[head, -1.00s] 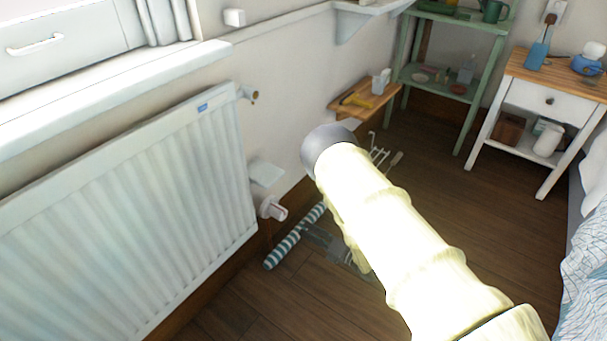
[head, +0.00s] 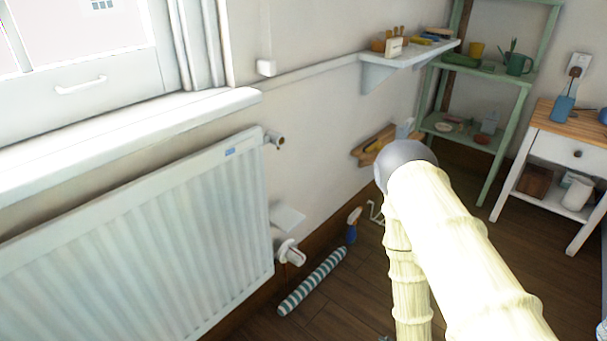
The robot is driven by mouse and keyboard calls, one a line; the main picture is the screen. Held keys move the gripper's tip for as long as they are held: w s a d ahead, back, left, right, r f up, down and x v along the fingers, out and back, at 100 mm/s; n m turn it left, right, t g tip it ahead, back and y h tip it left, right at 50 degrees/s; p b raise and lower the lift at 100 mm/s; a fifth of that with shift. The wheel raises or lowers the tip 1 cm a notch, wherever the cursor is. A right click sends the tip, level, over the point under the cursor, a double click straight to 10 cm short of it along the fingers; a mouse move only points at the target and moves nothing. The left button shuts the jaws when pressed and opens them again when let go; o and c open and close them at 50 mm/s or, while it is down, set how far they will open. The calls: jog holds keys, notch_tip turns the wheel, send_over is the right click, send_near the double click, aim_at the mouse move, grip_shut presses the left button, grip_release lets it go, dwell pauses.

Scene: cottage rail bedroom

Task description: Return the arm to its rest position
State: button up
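My arm (head: 455,235) shows in the head view as a pale cream sleeve rising from the lower right to a grey elbow joint (head: 405,162). From the elbow, my forearm (head: 408,285) hangs down and leaves the picture at the bottom edge. My gripper is not in view, so its fingers and anything in them are hidden.
The white radiator (head: 140,240) stands at left under the window sill (head: 120,135). A striped roll (head: 312,282) and a blue spray bottle (head: 353,226) are on the floor by the wall. A wall shelf (head: 410,55), green rack (head: 505,130) and white nightstand (head: 560,150) stand beyond my arm.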

jog(key=s+r+m+g+h, duration=0.1)
jog(key=s+r+m+g, duration=0.4)
jog(key=s, duration=0.6)
jog(key=s+m+g, duration=0.2)
jog(key=s+m, duration=0.5)
jog(key=s, duration=0.4)
notch_tip(320, 180, up, 33)
jog(key=p, duration=3.3)
jog(key=shift+w+a+f, duration=0.15)
jog(key=shift+f, duration=0.05)
